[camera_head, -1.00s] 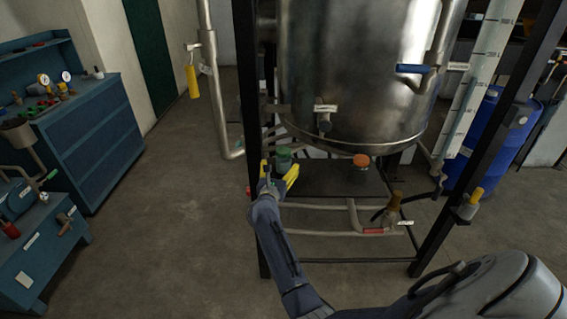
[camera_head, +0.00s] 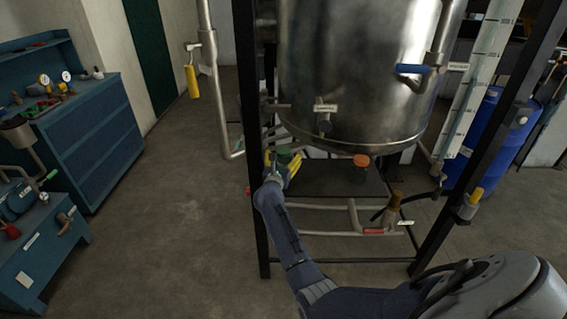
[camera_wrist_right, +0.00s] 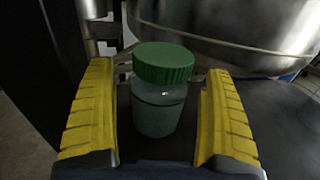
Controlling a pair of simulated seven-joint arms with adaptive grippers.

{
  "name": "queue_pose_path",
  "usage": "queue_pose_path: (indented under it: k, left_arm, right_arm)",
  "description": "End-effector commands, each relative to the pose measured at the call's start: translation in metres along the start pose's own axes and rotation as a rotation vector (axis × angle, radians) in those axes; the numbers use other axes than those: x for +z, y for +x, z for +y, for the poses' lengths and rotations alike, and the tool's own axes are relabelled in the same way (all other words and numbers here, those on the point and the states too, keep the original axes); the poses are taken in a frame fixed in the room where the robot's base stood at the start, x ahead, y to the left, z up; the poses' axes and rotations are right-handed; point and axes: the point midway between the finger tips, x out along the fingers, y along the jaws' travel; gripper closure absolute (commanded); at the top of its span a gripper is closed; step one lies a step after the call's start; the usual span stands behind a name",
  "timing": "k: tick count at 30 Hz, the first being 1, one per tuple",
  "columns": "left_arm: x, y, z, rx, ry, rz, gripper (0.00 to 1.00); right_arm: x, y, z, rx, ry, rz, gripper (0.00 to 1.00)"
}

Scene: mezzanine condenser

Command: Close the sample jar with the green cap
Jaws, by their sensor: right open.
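The sample jar (camera_wrist_right: 157,112) is a clouded, see-through jar standing on the dark shelf below the steel tank. The green cap (camera_wrist_right: 163,62) sits on top of its mouth; it also shows in the head view (camera_head: 284,150). I cannot tell how tightly it is seated. My right gripper (camera_head: 284,161) is open, with its yellow fingers on either side of the jar. In the right wrist view a gap shows between the jar and each finger. My left gripper is out of view.
A jar with an orange cap (camera_head: 361,160) stands to the right on the dark shelf (camera_head: 325,178). The steel tank (camera_head: 350,70) overhangs the shelf closely. A black frame post (camera_head: 252,110) rises just left of my gripper. Pipes and a brass valve (camera_head: 395,204) lie below.

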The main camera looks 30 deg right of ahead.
Motion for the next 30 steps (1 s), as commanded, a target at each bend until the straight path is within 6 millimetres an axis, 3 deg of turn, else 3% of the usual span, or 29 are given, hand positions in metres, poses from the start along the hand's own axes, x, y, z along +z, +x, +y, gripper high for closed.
queue_pose_path:
  k: [2,20,30]
  left_arm:
    - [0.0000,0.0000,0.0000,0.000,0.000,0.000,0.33]
    - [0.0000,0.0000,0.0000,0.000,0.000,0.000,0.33]
    - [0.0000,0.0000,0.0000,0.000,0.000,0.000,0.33]
  right_arm:
    - [-0.0001,-0.0002,0.0001,0.000,0.000,0.000,0.14]
    - [0.0003,-0.0003,0.0002,0.000,0.000,-0.001,0.82]
    - [0.0059,-0.0002,0.0005,0.000,0.003,-0.001,0.83]
